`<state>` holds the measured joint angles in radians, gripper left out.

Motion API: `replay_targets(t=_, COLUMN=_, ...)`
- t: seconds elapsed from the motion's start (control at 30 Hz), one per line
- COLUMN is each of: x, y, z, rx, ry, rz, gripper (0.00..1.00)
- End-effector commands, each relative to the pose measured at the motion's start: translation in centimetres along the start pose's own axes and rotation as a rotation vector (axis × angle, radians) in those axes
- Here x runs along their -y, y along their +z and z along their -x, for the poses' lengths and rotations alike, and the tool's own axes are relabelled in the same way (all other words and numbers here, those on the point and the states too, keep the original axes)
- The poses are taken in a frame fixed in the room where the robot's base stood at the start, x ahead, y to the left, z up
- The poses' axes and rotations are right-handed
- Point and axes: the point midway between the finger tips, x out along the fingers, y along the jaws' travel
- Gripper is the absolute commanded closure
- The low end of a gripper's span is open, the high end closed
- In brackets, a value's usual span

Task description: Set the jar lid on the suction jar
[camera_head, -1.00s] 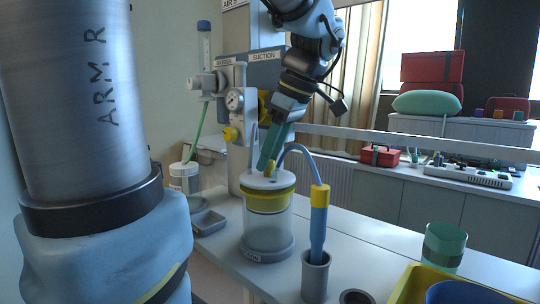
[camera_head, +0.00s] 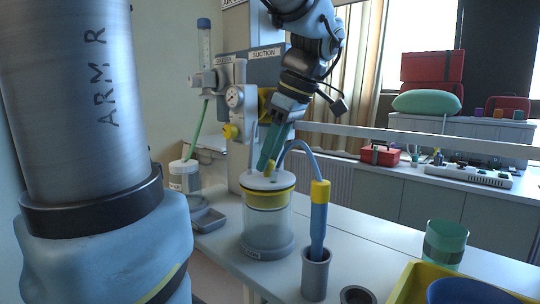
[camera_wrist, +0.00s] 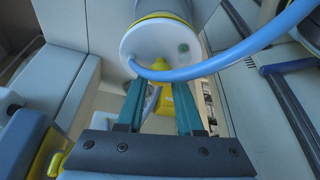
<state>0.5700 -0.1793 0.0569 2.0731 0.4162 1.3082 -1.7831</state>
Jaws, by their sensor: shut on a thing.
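The jar lid (camera_head: 262,182) is a white disc with a yellow fitting on top. It lies about level on the mouth of the clear suction jar (camera_head: 268,228), close against the jar's yellow collar (camera_head: 268,201). My gripper (camera_head: 266,162) comes down from above, its teal fingers shut at the yellow fitting. In the wrist view, the fingers (camera_wrist: 160,80) reach the edge of the white lid (camera_wrist: 150,42); the exact contact is hard to see.
A blue hose arches from near the lid to a blue and yellow suction wand (camera_head: 318,220) in a grey holder (camera_head: 315,275). The wall unit (camera_head: 255,75) stands behind. A green cup (camera_head: 445,244) and yellow tray (camera_head: 408,284) are at right.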

Motion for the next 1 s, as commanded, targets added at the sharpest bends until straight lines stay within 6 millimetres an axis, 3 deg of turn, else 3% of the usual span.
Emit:
replay_targets(t=0.47, x=-0.01, y=0.07, z=-0.18, rx=0.0, ry=0.0, rz=0.0, gripper=1.0)
replay_targets(t=0.5, x=0.0, y=0.07, z=-0.18, rx=0.0, ry=0.0, rz=0.0, gripper=0.63)
replay_targets(t=0.8, x=0.0, y=0.07, z=-0.19, rx=0.0, ry=0.0, rz=0.0, gripper=0.3)
replay_targets(t=1.0, x=0.0, y=0.08, z=-0.2, rx=0.0, ry=0.0, rz=0.0, gripper=0.27)
